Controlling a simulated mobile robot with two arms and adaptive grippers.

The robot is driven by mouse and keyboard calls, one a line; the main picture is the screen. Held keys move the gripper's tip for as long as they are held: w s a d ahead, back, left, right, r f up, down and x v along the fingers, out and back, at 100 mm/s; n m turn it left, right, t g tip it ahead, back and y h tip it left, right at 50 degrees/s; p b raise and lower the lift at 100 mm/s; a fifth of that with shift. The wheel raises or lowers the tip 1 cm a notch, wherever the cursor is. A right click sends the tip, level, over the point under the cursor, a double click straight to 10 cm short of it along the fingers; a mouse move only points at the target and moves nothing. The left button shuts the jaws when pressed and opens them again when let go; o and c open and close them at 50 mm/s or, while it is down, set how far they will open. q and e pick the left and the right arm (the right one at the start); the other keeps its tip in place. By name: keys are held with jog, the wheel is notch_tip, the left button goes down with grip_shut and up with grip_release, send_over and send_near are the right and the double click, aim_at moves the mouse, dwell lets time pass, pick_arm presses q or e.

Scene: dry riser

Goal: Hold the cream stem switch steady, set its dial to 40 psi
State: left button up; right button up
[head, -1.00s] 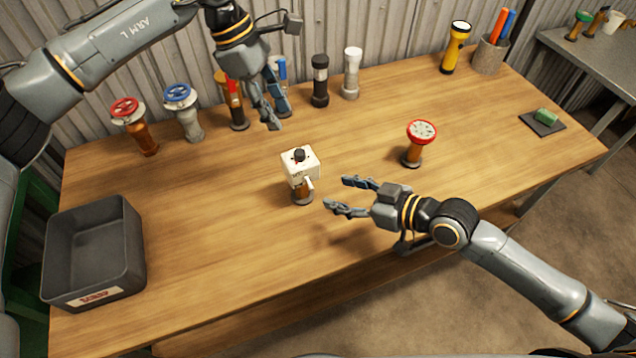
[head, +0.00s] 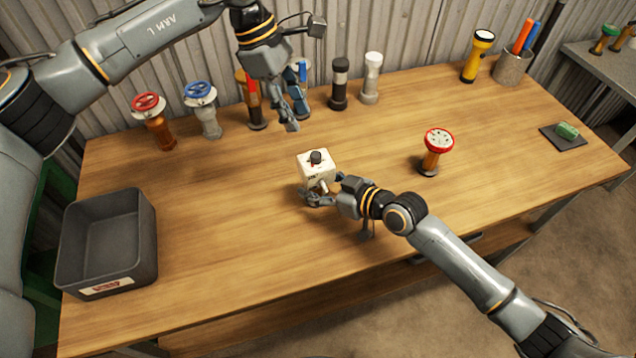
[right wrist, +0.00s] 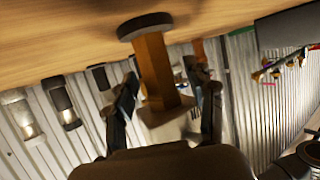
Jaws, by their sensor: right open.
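The cream stem switch (head: 316,167) stands upright near the middle of the table. It has a cream box head with a black dial (head: 316,157) on top. In the right wrist view its brown-orange stem (right wrist: 155,70) rises from a dark round base (right wrist: 145,24). My right gripper (head: 325,188) is open at the stem, its two fingers on either side with gaps visible in the right wrist view (right wrist: 165,95). My left gripper (head: 298,115) is open and empty, above the table behind the switch. The dial's markings are too small to read.
A red-topped valve (head: 438,145) stands to the right of the switch. Several stem fittings and valves line the back wall, including a blue-wheeled one (head: 201,92). A dark bin (head: 148,240) sits at the left. The front middle of the table is clear.

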aim_at(315, 153)
grip_shut()
pick_arm(q)
jog(key=shift+o, duration=0.9)
jog(key=s+d+r+n+t+y, duration=0.1)
jog(key=d+n+y, duration=0.1)
jog(key=n, duration=1.4)
jog(key=d+r+n+y, duration=0.2)
jog(key=n, duration=1.4)
notch_tip(315, 153, down, 12)
jog(key=shift+s+a+f, duration=0.1)
jog(key=shift+a, duration=0.05)
